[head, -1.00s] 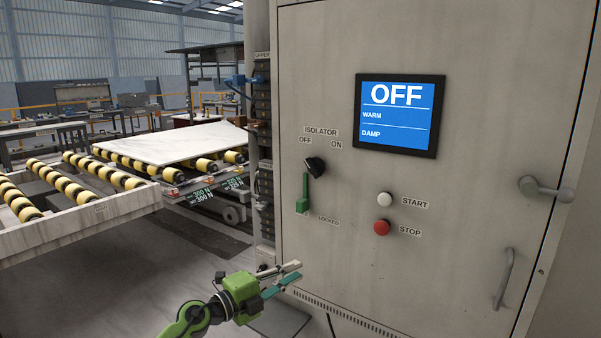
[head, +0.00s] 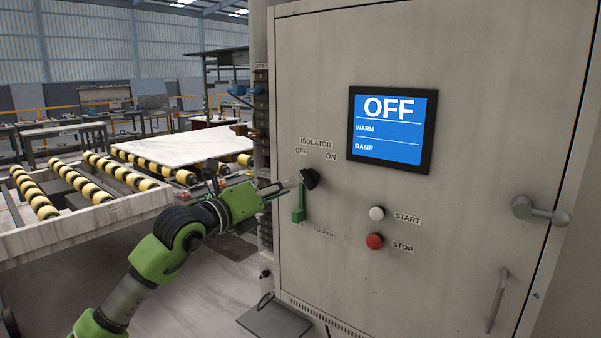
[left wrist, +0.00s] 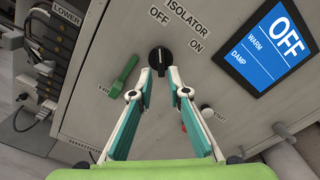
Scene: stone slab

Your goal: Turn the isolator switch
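The isolator switch is a black rotary knob (head: 310,179) on the grey cabinet front, under the ISOLATOR label with OFF at left and ON at right. My left gripper (head: 299,179) has its fingertips close to the knob from the left and partly covers it in the head view. In the left wrist view the gripper's two fingers (left wrist: 159,74) are apart, with the knob (left wrist: 160,60) just beyond and between their tips. Contact cannot be told. A green lever (head: 298,204) hangs below left of the knob, near the LOCKED label. My right gripper is not in view.
The cabinet screen (head: 390,129) reads OFF, WARM, DAMP. A white START button (head: 377,213) and red STOP button (head: 374,241) sit right of the knob. A door handle (head: 541,212) is farther right. Roller conveyors with a pale slab (head: 180,146) stand at left.

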